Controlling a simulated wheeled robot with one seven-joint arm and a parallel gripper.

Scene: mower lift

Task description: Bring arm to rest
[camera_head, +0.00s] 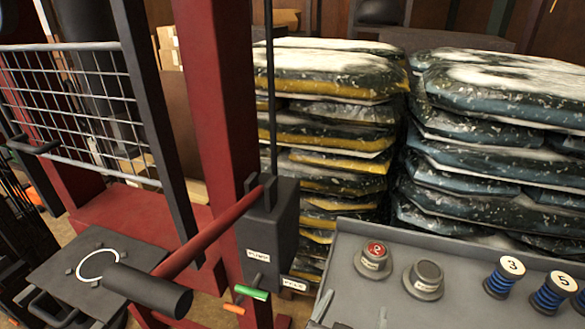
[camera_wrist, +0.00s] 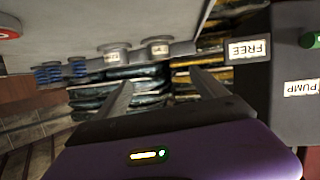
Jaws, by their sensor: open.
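My gripper (camera_wrist: 163,88) shows in the wrist view with its two grey fingers spread apart and nothing between them. The dark pump box (camera_head: 268,235) stands against a red post in the head view, with a red pump handle (camera_head: 215,232) slanting down to a black grip (camera_head: 147,290). A small green-tipped lever (camera_head: 252,292) sits below the box. In the wrist view the picture is upside down, and the FREE label (camera_wrist: 247,50) and PUMP label (camera_wrist: 301,88) show to the right of the fingers, apart from them.
Stacks of yellow-banded bags (camera_head: 330,120) and blue-banded bags (camera_head: 490,150) stand behind. A red frame with a wire grille (camera_head: 75,100) and a dark plate (camera_head: 60,270) fill the left.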

